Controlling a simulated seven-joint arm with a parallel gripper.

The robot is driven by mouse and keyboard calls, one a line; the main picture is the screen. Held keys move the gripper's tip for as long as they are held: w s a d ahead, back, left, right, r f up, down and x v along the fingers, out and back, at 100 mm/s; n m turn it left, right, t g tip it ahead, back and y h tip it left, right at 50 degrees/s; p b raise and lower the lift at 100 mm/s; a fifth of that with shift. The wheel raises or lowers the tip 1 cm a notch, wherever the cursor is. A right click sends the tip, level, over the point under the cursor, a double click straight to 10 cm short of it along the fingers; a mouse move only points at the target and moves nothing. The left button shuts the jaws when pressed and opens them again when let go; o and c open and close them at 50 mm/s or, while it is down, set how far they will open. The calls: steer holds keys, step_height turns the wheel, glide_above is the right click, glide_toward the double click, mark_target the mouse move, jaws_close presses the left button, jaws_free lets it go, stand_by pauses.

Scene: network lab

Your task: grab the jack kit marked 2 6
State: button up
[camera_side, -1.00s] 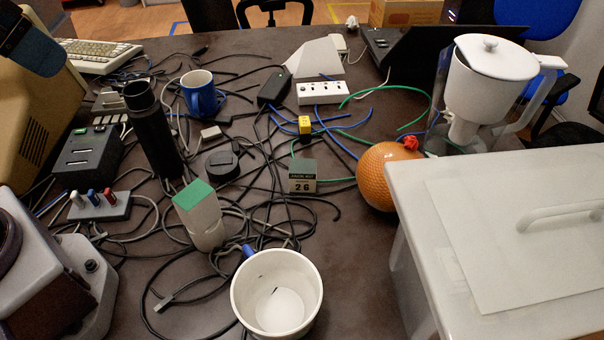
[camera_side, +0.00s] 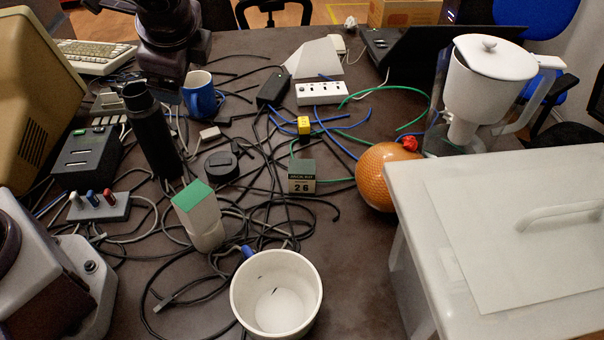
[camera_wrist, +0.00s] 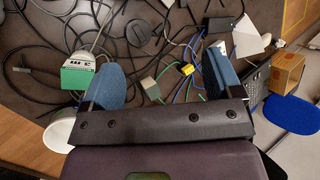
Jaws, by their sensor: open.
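The jack kit marked 2 6 (camera_side: 302,178) is a small box with a grey-green top and a pale front label. It stands among cables in the middle of the desk, left of the orange ball. In the wrist view a small grey-green box (camera_wrist: 150,88), apparently the kit, lies between the fingers' lines, its label hard to read. My gripper (camera_wrist: 162,78) has its two blue fingers wide apart, with nothing held.
A yellow block (camera_side: 304,125) and white switch box (camera_side: 322,93) stand behind the kit. The orange ball (camera_side: 388,178) is close on its right. A green-topped white box (camera_side: 200,216), black bottle (camera_side: 152,135) and white pot (camera_side: 276,294) stand around. Loose cables cover the desk.

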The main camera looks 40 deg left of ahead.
steer(key=w+d+f+m+t+y, duration=0.2)
steer(key=w+d+f+m, duration=0.3)
steer(key=d+f+m, duration=0.3)
steer(key=m+t, duration=0.6)
steer(key=m, duration=0.3)
glide_toward(302, 171)
steer(key=x, duration=0.5)
steer(key=shift+s+a, duration=0.15)
steer(key=shift+a, duration=0.15)
steer(key=shift+w+a+f, duration=0.1)
steer(key=shift+w+f, duration=0.1)
steer(key=shift+f, duration=0.1)
steer(key=x, duration=0.7)
steer(key=shift+w+d+r, duration=0.15)
steer(key=shift+d, duration=0.1)
steer(key=shift+c, duration=0.4)
steer(key=c, duration=1)
